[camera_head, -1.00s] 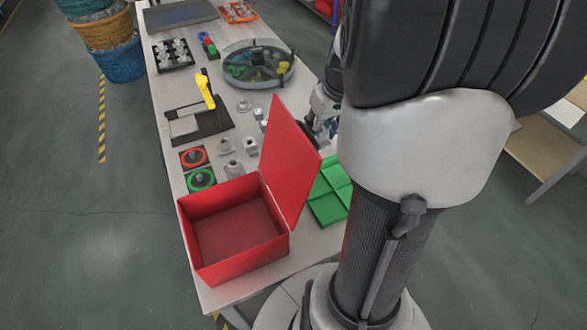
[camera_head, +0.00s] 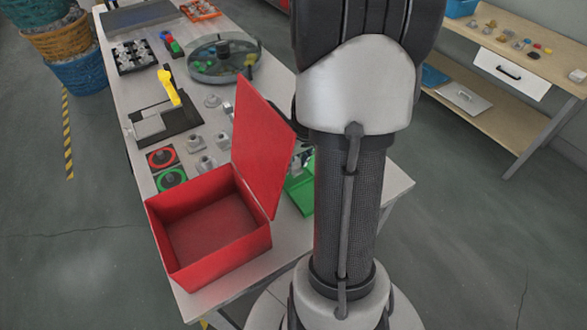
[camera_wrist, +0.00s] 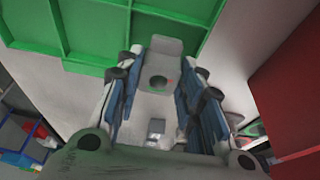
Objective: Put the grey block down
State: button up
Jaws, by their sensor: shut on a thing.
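In the wrist view, the grey block (camera_wrist: 164,48) has a round dark hole and sits between the blue-padded fingers of my gripper (camera_wrist: 160,76). My gripper is shut on it. Its far end sticks out beyond the fingertips, close to the edge of the green divided tray (camera_wrist: 85,63); I cannot tell whether it touches anything. In the head view, my arm and the red box's open lid hide most of my gripper and the block.
The open red box (camera_head: 255,245) stands at the table's near end, its lid (camera_head: 262,150) raised. The green tray (camera_head: 301,196) is partly hidden behind my arm. Several metal parts (camera_head: 205,163) stand behind the box. Bare table (camera_head: 398,187) shows right of my arm.

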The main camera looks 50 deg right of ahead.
aim_at(295, 164)
jog(key=shift+f+b, duration=0.6)
jog(key=shift+f, duration=0.95)
jog(key=shift+f, duration=0.1)
jog(key=shift+f, duration=0.15)
jog(key=o, duration=0.9)
jog(key=shift+r, duration=0.45)
jog(key=p+v, duration=0.4)
jog(key=v, duration=0.7)
jog(key=shift+s+r, duration=0.2)
jog(key=shift+r, duration=0.05)
